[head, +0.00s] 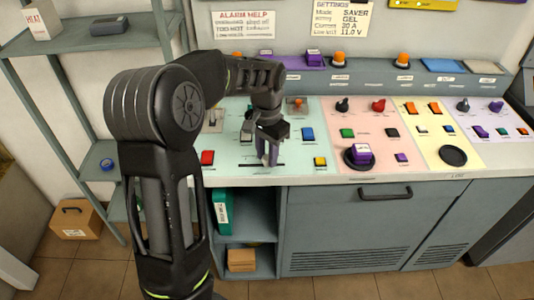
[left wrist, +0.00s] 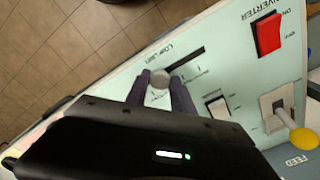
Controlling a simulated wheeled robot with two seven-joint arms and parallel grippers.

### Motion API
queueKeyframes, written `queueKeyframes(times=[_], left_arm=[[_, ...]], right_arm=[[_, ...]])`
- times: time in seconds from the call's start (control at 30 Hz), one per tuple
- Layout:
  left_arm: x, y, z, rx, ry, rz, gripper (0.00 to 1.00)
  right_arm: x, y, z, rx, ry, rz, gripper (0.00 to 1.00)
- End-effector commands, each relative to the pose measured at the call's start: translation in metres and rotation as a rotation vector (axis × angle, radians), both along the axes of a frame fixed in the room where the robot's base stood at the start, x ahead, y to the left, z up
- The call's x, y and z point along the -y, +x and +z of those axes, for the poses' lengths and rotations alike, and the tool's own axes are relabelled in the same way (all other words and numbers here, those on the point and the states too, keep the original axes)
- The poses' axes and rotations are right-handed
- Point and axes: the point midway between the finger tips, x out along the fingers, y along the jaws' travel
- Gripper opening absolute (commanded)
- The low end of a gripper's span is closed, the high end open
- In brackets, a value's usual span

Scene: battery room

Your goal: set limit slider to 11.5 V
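The limit slider shows in the left wrist view as a dark slot (left wrist: 188,60) in the pale green panel, with a round grey knob (left wrist: 160,79) at its near left end. Small scale marks and a label that seems to read "LOW LIMIT" lie beside the slot. My left gripper (head: 269,160) points down at the panel's front part. In the left wrist view its two fingers (left wrist: 160,84) stand on either side of the knob and appear closed on it. In the head view the fingers hide the knob; part of the slot shows. My right gripper is out of view.
A red switch (head: 207,157), a blue button (head: 307,134) and a yellow button (head: 320,162) sit near my left gripper. A yellow-tipped lever (left wrist: 303,138) shows in the left wrist view. A settings sheet (head: 342,17) on the wall seems to read 11.0 V.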

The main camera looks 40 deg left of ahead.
Motion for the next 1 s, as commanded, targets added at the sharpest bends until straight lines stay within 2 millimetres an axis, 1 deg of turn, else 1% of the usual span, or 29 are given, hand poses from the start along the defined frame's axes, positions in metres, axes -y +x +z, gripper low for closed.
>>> queueKeyframes(times=[0.03,0.33,1.0], left_arm=[[0.0000,0.0001,0.0002,0.000,0.000,0.000,0.24],[0.0000,0.0001,0.0003,0.001,0.000,0.000,0.00],[-0.0001,0.0003,0.0006,0.001,0.000,0.000,0.00]], right_arm=[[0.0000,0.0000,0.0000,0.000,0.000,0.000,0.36],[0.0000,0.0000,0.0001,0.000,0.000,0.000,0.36],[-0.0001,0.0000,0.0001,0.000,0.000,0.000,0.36]])
